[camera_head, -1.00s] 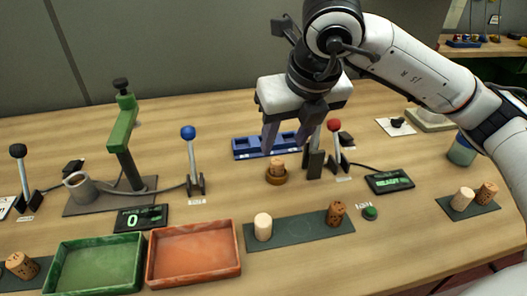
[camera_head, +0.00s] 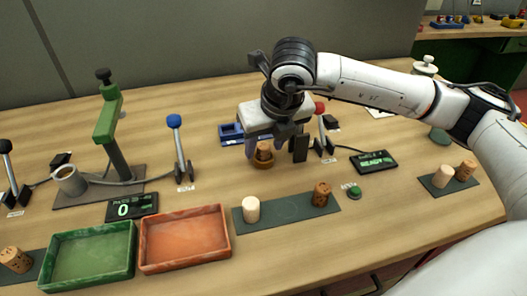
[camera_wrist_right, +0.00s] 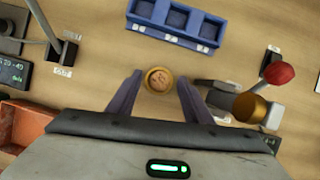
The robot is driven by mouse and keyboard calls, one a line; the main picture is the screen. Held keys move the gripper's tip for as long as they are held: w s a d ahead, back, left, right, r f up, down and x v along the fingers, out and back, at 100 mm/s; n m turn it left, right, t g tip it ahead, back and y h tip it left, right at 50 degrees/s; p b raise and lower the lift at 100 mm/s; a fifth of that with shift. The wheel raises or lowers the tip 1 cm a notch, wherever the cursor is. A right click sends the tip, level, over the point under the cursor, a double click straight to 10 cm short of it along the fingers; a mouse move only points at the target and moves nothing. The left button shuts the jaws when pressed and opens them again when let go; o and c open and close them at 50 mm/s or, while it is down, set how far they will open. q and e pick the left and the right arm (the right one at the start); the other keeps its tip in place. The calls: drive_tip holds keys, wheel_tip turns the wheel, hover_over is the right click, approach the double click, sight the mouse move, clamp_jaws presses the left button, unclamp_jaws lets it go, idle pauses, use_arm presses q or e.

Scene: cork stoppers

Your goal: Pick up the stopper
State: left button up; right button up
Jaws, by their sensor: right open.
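A cork stopper (camera_head: 263,148) sits upright in a small brown round holder (camera_head: 264,160) on the table, in front of the blue tray. In the right wrist view the stopper (camera_wrist_right: 160,78) shows from above, between the two fingers. My right gripper (camera_head: 266,150) is open, its fingers reaching down on either side of the stopper; I cannot tell whether they touch it. In the right wrist view the right gripper (camera_wrist_right: 158,95) has a gap on both sides of the stopper. My left gripper is not in view.
A dark mat (camera_head: 288,209) in front holds a pale and a brown cork. A blue compartment tray (camera_head: 231,134) stands behind. A red-knobbed lever (camera_head: 320,108) and a dark post (camera_head: 300,148) are close on the right. Green (camera_head: 88,287) and orange (camera_head: 184,267) trays lie front left.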

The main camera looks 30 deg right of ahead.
drive_tip(key=c, duration=1.1)
